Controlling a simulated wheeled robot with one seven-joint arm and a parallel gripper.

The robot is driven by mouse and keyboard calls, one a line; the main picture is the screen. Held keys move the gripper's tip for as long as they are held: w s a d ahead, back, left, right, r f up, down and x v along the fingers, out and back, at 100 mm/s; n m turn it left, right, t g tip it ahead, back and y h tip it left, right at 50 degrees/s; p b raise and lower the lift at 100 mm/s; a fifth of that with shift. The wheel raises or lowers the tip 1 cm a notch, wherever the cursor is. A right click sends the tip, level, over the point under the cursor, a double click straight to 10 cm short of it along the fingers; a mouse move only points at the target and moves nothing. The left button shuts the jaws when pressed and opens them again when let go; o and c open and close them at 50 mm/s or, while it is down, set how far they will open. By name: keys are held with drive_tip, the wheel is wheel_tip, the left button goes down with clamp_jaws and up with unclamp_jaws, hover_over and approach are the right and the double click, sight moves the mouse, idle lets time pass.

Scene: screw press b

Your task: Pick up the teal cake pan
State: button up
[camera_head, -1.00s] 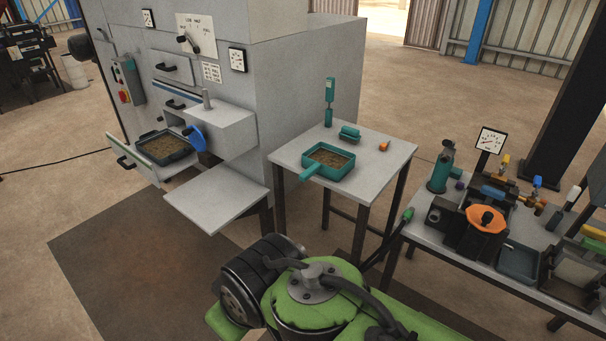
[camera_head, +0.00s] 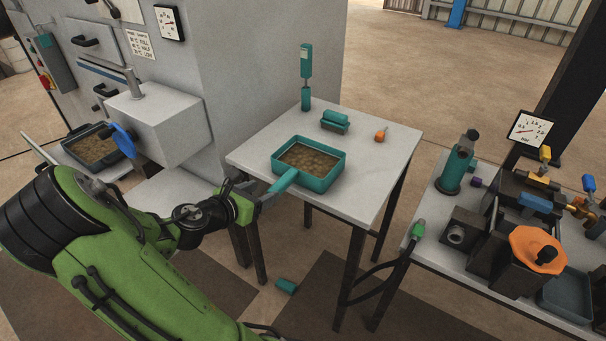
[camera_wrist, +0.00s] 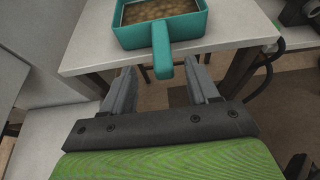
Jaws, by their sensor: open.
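The teal cake pan (camera_head: 309,163) is a square pan with brown contents and a straight teal handle. It sits on the small grey table, with its handle pointing out over the near edge toward my gripper. My gripper (camera_head: 268,193) is open at the handle's end. In the wrist view, the pan (camera_wrist: 160,32) is at the top and its handle end (camera_wrist: 164,68) lies between the tips of the spread fingers of my gripper (camera_wrist: 162,85), a little ahead of them. I cannot tell whether either finger touches the handle.
The small grey table (camera_head: 375,150) also bears a teal upright tool (camera_head: 306,75), a teal block (camera_head: 335,121) and an orange item (camera_head: 380,135). The large grey machine (camera_head: 260,60) stands left, with another filled pan (camera_head: 92,148). A cluttered bench (camera_head: 470,238) stands right. A teal piece (camera_head: 286,286) lies on the floor.

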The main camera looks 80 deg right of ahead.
sight(274, 189)
drive_tip(key=b+x, duration=0.1)
drive_tip(key=x, duration=0.2)
drive_tip(key=b+x, duration=0.1)
drive_tip(key=x, duration=0.2)
drive_tip(key=b+x, duration=0.1)
drive_tip(key=x, duration=0.2)
drive_tip(key=shift+a+f, duration=0.25)
drive_tip(key=shift+f, duration=0.05)
drive_tip(key=shift+r, duration=0.1)
clamp_jaws()
